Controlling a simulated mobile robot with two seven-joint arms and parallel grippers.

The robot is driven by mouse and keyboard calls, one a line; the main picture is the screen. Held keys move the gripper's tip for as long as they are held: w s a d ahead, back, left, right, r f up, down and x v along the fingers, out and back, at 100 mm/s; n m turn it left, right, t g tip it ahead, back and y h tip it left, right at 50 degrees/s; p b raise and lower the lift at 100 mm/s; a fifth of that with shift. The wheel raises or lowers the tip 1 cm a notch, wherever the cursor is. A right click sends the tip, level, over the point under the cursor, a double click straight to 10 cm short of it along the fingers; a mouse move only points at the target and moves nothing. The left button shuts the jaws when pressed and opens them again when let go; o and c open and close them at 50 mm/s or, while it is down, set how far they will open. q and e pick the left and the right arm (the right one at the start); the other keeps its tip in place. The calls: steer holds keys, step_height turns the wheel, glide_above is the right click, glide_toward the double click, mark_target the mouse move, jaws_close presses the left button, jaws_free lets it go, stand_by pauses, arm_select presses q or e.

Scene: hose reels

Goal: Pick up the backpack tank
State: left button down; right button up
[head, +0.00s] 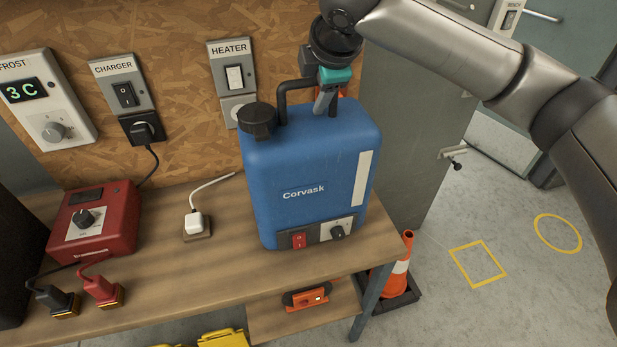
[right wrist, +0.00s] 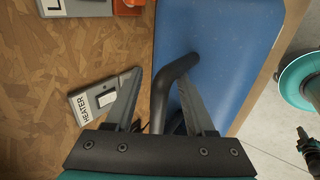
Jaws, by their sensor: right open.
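The backpack tank (head: 310,170) is a blue upright box marked Corvask, with a black cap, a pale level strip and a small front panel. It stands on the wooden bench. Its black handle (head: 285,95) arches over the top. My right gripper (head: 325,103) comes down over the handle from above. In the right wrist view, the open fingers of my right gripper (right wrist: 162,90) lie on either side of the handle (right wrist: 175,75), with gaps visible. The blue tank (right wrist: 220,50) fills much of that view. My left gripper is not in view.
A red charger box (head: 118,225) and a white plug (head: 194,222) sit on the bench (head: 200,275) left of the tank. Switch boxes, including the heater switch (head: 233,77), are on the board behind. A traffic cone (head: 400,270) stands on the floor at right.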

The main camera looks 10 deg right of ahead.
jaws_close()
stand_by(0.3)
stand_by(1.0)
steer(key=shift+w+r, duration=0.1)
steer(key=shift+r, duration=0.15)
